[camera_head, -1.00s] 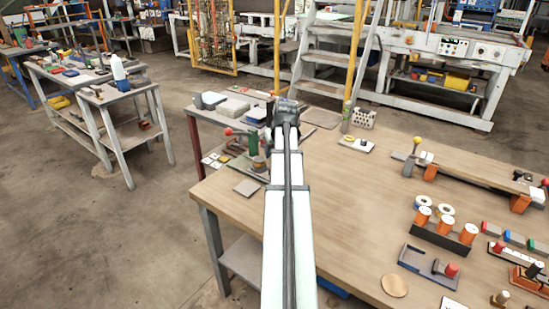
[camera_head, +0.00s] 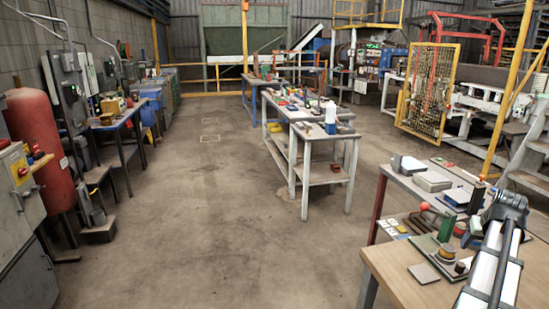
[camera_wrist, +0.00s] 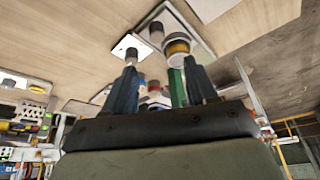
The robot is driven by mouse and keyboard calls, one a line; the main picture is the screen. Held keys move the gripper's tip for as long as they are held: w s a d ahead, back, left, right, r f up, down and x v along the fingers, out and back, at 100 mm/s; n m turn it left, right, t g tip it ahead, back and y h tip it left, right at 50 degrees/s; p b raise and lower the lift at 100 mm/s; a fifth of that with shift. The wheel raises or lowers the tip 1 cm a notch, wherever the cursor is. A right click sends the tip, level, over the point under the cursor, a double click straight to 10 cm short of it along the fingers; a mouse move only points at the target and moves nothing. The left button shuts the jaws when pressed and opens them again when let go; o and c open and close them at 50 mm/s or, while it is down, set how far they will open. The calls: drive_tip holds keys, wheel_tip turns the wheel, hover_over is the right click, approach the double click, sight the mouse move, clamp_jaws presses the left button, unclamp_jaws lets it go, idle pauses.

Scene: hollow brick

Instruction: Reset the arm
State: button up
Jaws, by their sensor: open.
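My arm (camera_head: 496,265) shows at the lower right of the head view, white with a dark joint at its far end, over the corner of the wooden table. I cannot make out the fingers there. In the wrist view, my gripper (camera_wrist: 160,75) shows two blue-grey fingers standing apart, open, with nothing visibly held. The wrist picture is upside down and somewhat blurred, with the wooden tabletop (camera_wrist: 85,40) at the top.
The wooden table (camera_head: 393,275) fills the lower right. Another workbench (camera_head: 310,137) stands mid-floor. A red tank (camera_head: 38,140) and cabinets line the left wall. The concrete floor (camera_head: 200,220) between is open.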

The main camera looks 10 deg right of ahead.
drive_tip(key=w+a+f+n+t+y, duration=0.1)
drive_tip(key=w+a+f, duration=0.4)
drive_tip(key=w+a, duration=0.45)
drive_tip(key=w+a+f+n+y, duration=0.1)
drive_tip(key=w+a+f, duration=0.3)
drive_tip(key=w+a, duration=0.5)
drive_tip(key=w+a+f+n+t+y, duration=0.1)
drive_tip(key=w+a+f, duration=0.4)
drive_tip(key=w+a, duration=0.4)
drive_tip(key=s+a+f+g, duration=0.2)
drive_tip(key=s+a+f, duration=0.4)
drive_tip(key=f, duration=0.4)
drive_tip(key=s+a+f+n+g+y, duration=0.1)
drive_tip(key=s+a+f+g, duration=0.1)
drive_tip(key=s+a+f, duration=0.6)
drive_tip(key=s+a+f+g, duration=0.2)
drive_tip(key=s+a+f, duration=0.25)
drive_tip(key=f, duration=0.65)
drive_tip(key=s+a+f+n+g, duration=0.1)
drive_tip(key=s+a+f+g, duration=0.1)
drive_tip(key=s, duration=0.8)
drive_tip(key=s+a+f+n+g+h, duration=0.1)
drive_tip(key=s+a+f, duration=0.4)
drive_tip(key=s, duration=0.6)
drive_tip(key=s+a+f+g, duration=0.3)
drive_tip(key=s+a+f, duration=0.1)
drive_tip(key=s, duration=0.7)
drive_tip(key=shift+f+n+g, duration=0.3)
drive_tip(key=shift+f+n, duration=0.1)
drive_tip(key=shift+f, duration=0.3)
